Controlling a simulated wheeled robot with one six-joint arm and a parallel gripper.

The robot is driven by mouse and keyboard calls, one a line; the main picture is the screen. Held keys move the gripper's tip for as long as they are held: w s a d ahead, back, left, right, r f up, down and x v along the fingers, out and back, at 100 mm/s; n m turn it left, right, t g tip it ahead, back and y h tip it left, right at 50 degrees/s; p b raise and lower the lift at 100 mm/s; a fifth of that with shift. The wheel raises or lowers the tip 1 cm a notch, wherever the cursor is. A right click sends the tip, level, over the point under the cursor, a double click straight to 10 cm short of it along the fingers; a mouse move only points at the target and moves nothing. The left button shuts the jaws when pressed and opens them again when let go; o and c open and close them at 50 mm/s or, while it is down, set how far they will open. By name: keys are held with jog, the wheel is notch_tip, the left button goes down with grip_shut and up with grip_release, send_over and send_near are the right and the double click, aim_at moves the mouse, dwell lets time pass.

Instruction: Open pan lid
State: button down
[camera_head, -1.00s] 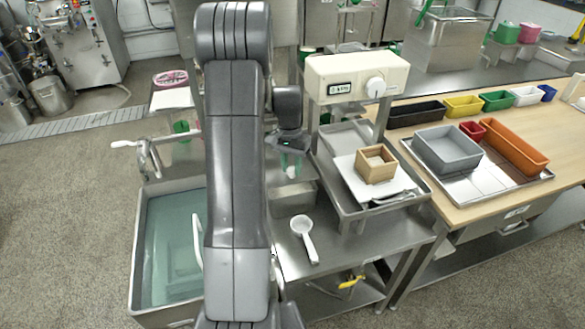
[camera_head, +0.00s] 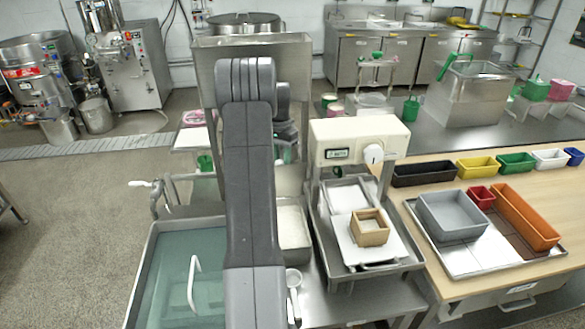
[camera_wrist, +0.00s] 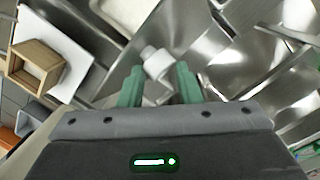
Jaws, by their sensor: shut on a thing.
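My gripper (camera_wrist: 159,88) is seen from the wrist, with two green fingers shut on a pale, rounded, knob-like piece (camera_wrist: 156,62). In the head view my gripper (camera_head: 286,152) is small, dark and partly hidden behind my arm. The piece lies above or against shiny steel surfaces; I cannot tell whether it belongs to a pan lid. A large round steel vessel with a flat top (camera_head: 243,20) stands at the back. A steel pan (camera_head: 293,228) beside the weighing machine is partly hidden by my arm.
A sink of water (camera_head: 185,265) is at the left. A cream weighing machine (camera_head: 358,140) stands right of my arm, with a wooden box (camera_head: 369,227) on its plate. Coloured bins and a grey tub (camera_head: 452,215) are on the right table. The grey floor at left is open.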

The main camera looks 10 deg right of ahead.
jog(key=w+f, duration=0.2)
jog(key=w, duration=0.8)
jog(key=shift+p, duration=0.35)
jog(key=c, duration=1.5)
grip_release()
jog(key=shift+a, duration=0.1)
jog(key=o, duration=0.4)
jog(key=shift+w+a, duration=0.15)
jog(key=shift+a, duration=0.05)
jog(key=shift+w+d, duration=0.1)
jog(key=shift+d, duration=0.05)
jog(key=shift+w+d+r, duration=0.1)
jog(key=shift+w+r, duration=0.05)
jog(key=shift+r, duration=1.15)
jog(key=shift+w+a+r, duration=0.1)
jog(key=shift+w+r, duration=0.1)
jog(key=shift+r, duration=1.15)
jog(key=shift+w+d+r, duration=0.1)
jog(key=shift+w+r, duration=0.05)
jog(key=shift+r, duration=1.15)
